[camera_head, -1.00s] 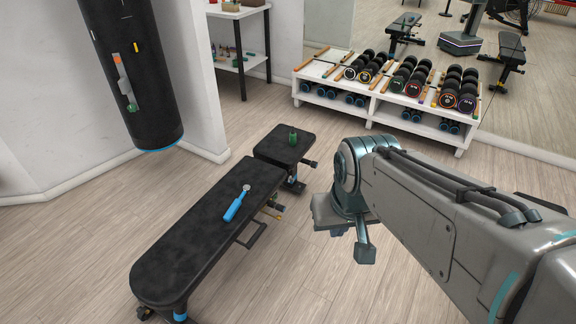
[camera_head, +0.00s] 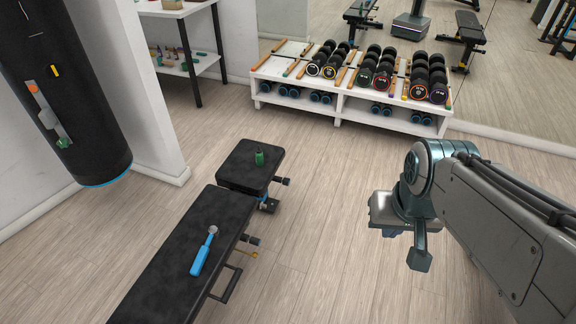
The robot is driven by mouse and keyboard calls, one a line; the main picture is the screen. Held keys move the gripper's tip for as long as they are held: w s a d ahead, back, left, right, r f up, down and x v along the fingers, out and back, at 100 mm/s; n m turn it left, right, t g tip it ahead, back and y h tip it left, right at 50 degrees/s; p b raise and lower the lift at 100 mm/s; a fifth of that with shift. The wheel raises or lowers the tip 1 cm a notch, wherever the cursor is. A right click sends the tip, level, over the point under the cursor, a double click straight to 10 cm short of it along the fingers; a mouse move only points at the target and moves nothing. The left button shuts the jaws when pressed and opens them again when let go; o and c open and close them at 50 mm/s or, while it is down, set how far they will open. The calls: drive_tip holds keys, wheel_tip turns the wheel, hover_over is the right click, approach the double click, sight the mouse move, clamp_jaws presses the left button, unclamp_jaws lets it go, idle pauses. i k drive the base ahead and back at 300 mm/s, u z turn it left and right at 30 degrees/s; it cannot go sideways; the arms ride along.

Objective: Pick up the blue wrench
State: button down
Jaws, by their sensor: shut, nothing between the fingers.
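The blue wrench (camera_head: 203,255) lies on the black padded bench (camera_head: 165,270), on the bench's long pad. It has a thick blue handle pointing toward the lower left and a round silver head toward the upper right. My gripper (camera_head: 419,258) hangs above the floor to the right of the bench, well apart from the wrench. It is shut and holds nothing. My arm comes in from the right edge and hides part of the floor behind it.
A small green object (camera_head: 259,158) stands on the bench's short pad. A white rack (camera_head: 350,103) with dumbbells and wooden sticks stands at the back. A black punching bag (camera_head: 65,90) hangs at the left. A shelf table (camera_head: 185,63) stands behind. The floor between bench and arm is clear.

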sight(196, 268)
drive_tip(key=u, duration=0.3)
drive_tip(key=i, duration=0.95)
drive_tip(key=u, duration=0.65)
